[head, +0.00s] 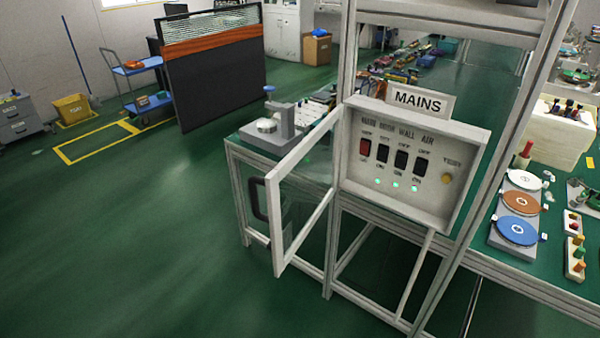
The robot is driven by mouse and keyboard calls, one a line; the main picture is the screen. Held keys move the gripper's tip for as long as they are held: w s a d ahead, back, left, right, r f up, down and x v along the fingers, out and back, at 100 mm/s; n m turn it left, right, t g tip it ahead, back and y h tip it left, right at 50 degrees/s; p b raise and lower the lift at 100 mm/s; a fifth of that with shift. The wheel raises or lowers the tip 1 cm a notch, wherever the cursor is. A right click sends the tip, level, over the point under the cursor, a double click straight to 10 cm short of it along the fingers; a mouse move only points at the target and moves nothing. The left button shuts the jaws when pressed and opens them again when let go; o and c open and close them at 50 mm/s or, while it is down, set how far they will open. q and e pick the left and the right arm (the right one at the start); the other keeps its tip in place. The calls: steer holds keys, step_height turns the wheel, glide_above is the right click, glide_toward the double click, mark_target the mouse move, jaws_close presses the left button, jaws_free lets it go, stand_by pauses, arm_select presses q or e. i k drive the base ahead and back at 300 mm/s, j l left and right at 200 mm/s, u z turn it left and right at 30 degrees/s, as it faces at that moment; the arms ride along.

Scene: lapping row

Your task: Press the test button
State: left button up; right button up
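A white panel box (477,165) under a MAINS sign (418,101) is mounted on a metal frame. A round yellow button (447,178) sits at the right of its face, below a small blurred label that seems to read TEST. To its left are a red rocker switch (365,147) and three black ones, the nearest to the button being a black switch (420,167). Green lights (396,185) glow below the black switches. The clear framed door (327,208) stands open to the left, leaving the button uncovered. Neither gripper is in view.
The door's black handle (259,199) juts left over open green floor (150,260). A metal post (482,190) rises just right of the box. A bench at right holds coloured discs, including a blue disc (517,230). A grey device (271,130) stands behind the door.

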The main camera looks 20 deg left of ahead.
mark_target(446, 178)
steer(key=k+j+z, duration=0.1)
steer(key=j, duration=0.35)
steer(key=j+z, duration=0.1)
steer(key=j, duration=0.3)
steer(key=k+j+z, duration=0.1)
steer(key=j, duration=0.35)
steer(key=k+j+z, duration=0.1)
steer(key=j, duration=0.3)
steer(key=k+j+z, duration=0.15)
steer(key=j, duration=0.25)
steer(key=k, duration=0.1)
